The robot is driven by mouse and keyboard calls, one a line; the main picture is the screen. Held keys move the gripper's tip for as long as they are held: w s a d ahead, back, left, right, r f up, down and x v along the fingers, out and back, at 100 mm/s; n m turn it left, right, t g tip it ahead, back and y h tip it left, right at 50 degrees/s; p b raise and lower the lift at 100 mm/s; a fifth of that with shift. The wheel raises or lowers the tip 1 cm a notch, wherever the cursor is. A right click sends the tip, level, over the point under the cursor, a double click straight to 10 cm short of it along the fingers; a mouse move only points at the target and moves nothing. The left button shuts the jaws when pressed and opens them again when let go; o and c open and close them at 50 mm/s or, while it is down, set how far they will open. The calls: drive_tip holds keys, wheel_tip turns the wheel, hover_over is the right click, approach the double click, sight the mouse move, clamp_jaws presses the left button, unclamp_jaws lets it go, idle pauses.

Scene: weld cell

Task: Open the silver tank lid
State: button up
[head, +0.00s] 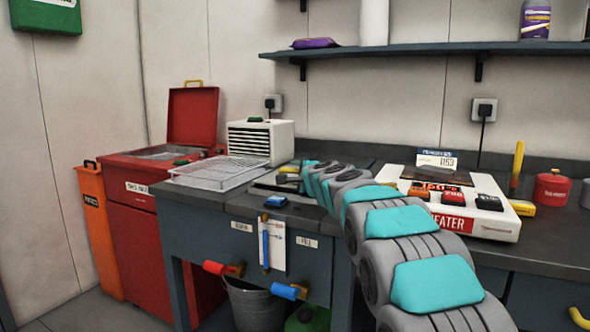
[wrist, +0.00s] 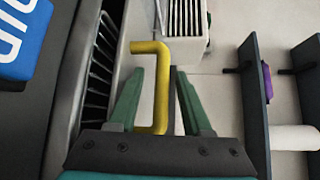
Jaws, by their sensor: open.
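A yellow handle (head: 288,169) shows above the counter near my gripper (head: 284,179). In the wrist view, the bent yellow handle (wrist: 160,90) stands between the two green fingers of my gripper (wrist: 162,80). The fingers are apart, one on each side of it, and I cannot tell whether either touches it. A flat light-edged plate (head: 266,186) lies under the gripper, apparently the silver tank lid, and looks closed. My arm hides most of it.
A wire tray (head: 216,174) and a white vented box (head: 262,141) stand left of my gripper. A red tank (head: 135,210) with its lid (head: 192,116) raised stands at the left. A white heater panel (head: 468,222) lies right of my arm. A shelf (head: 420,49) runs above.

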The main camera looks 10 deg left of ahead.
clamp_jaws()
idle(0.4)
idle(1.1)
